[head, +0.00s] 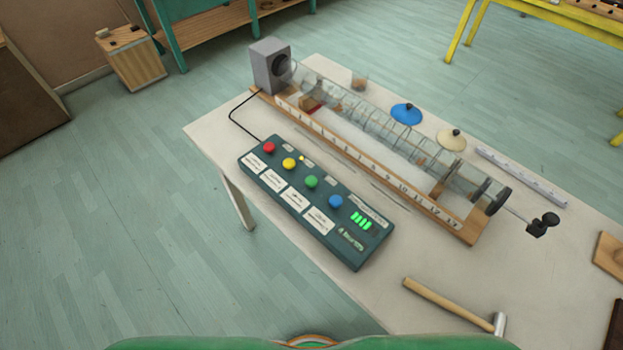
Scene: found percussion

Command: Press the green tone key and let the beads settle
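The green tone key (311,181) is a round button on the dark teal control box (318,205). It sits between the yellow key (289,164) and the blue key (335,201); a red key (269,147) is at the far left end. A green bar display (361,221) is lit at the box's right end. A clear ribbed tube (375,123) lies along a wooden base with a numbered scale (380,174). Pale material lies in the tube, but single beads are too small to tell. A grey speaker box (268,66) stands at its left end. Neither gripper shows.
A hammer (452,303) lies at the table's front. A blue disc (406,113), a cream disc (451,139), a small jar (359,80) and a white ruler (521,177) lie behind the tube. A black cable runs from speaker to control box. The white tabletop (440,265) is clear around the hammer.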

